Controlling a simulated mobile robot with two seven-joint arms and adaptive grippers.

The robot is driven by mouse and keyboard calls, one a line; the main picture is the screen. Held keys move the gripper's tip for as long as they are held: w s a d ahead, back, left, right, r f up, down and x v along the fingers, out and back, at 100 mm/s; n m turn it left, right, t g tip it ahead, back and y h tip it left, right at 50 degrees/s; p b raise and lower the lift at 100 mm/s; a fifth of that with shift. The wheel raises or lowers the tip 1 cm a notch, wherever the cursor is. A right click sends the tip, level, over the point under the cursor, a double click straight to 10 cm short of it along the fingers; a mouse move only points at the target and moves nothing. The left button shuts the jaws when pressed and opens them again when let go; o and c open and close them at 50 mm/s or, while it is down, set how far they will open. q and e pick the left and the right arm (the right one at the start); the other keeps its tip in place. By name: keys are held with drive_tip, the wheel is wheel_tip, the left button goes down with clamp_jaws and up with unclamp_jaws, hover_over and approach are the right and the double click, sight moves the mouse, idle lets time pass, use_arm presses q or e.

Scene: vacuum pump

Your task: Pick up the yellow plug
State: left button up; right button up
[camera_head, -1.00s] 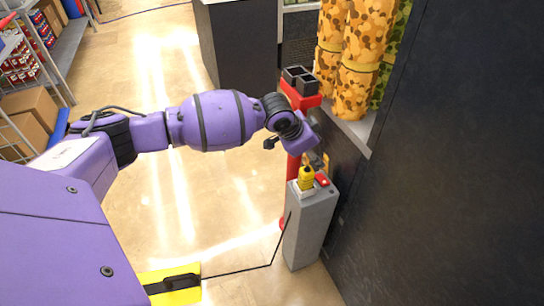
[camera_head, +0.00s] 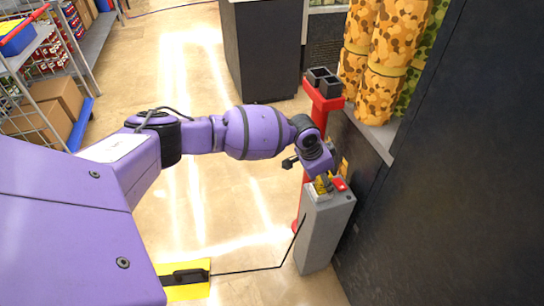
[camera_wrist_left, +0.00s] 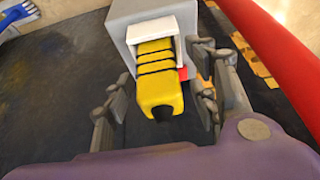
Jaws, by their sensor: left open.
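The yellow plug (camera_wrist_left: 158,80) has black bands and a dark tip. It stands in a white-rimmed socket on top of a grey box (camera_wrist_left: 125,22). In the head view the grey box (camera_head: 325,232) is a tall post, and only a bit of the plug (camera_head: 320,186) shows under my wrist. My left gripper (camera_wrist_left: 163,92) is open, with one finger on each side of the plug and a gap on both sides. In the head view my left gripper (camera_head: 325,174) is at the top of the box, its fingers largely hidden. My right gripper is not in view.
A red switch (camera_head: 339,184) sits on the box beside the plug. A red stand (camera_head: 325,100) rises just behind it. A dark wall (camera_head: 460,170) is close on the right. A black cord (camera_head: 245,271) runs along the floor to a yellow item (camera_head: 187,287).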

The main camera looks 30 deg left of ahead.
use_arm(q)
drive_tip(key=shift+w+r, duration=0.1)
drive_tip(key=shift+r, duration=0.1)
drive_tip(key=shift+c, duration=0.3)
drive_tip(key=c, duration=1.1)
drive_tip(key=shift+c, duration=0.7)
drive_tip(key=shift+r, duration=0.1)
